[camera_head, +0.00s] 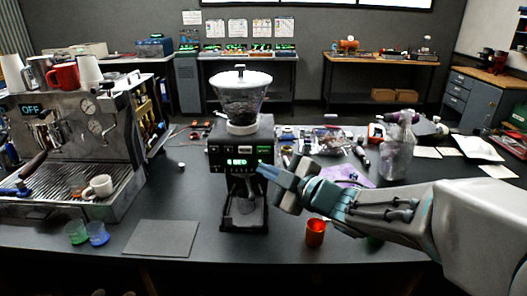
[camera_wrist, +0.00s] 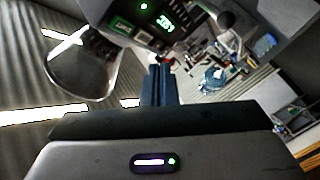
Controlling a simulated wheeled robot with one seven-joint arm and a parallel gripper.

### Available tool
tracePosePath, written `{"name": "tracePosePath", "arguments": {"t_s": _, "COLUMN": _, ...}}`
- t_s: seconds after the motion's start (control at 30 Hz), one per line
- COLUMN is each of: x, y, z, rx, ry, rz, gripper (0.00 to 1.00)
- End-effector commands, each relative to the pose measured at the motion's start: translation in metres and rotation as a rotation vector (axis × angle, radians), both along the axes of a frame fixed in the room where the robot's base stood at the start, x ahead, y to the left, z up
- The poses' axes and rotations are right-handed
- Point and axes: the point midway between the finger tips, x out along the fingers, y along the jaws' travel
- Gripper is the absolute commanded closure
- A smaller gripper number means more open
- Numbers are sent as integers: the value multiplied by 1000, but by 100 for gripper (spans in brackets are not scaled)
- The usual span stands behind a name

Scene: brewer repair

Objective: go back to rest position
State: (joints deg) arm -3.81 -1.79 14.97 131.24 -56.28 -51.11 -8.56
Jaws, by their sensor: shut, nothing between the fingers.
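My gripper (camera_head: 268,172) is in front of the right side of the coffee grinder (camera_head: 218,157), with its fingertips close to the grinder's lit panel. I cannot tell if they touch it. The fingers are shut and hold nothing; in the wrist view the closed fingers (camera_wrist: 160,85) point up the picture toward the grinder. The grinder's panel (camera_wrist: 150,22) shows lit green there at the top. A clear hopper with dark beans sits on the grinder in the head view. My arm reaches in from the right edge.
An espresso machine (camera_head: 70,150) stands at left with a white cup (camera_head: 100,186). A clear bottle (camera_head: 397,150) and loose tools are at right.

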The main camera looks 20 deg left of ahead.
Motion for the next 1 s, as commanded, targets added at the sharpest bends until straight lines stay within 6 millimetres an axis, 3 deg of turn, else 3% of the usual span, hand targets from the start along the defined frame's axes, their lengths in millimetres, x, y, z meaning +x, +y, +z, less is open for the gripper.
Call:
{"name": "tracePosePath", "arguments": {"t_s": 0.43, "x": 0, "y": 0, "z": 0, "rx": 0, "ry": 0, "rz": 0, "gripper": 100}}
{"name": "tracePosePath", "arguments": {"t_s": 0.57, "x": 12, "y": -19, "z": -2, "rx": -21, "ry": 35, "rz": -110, "gripper": 100}}
{"name": "tracePosePath", "arguments": {"t_s": 0.67, "x": 28, "y": -54, "z": -8, "rx": -48, "ry": 106, "rz": -284, "gripper": 100}}
{"name": "tracePosePath", "arguments": {"t_s": 0.8, "x": 37, "y": -118, "z": -23, "rx": -72, "ry": 258, "rz": -570, "gripper": 100}}
{"name": "tracePosePath", "arguments": {"t_s": 1.0, "x": 13, "y": -206, "z": -53, "rx": -66, "ry": 534, "rz": -936, "gripper": 100}}
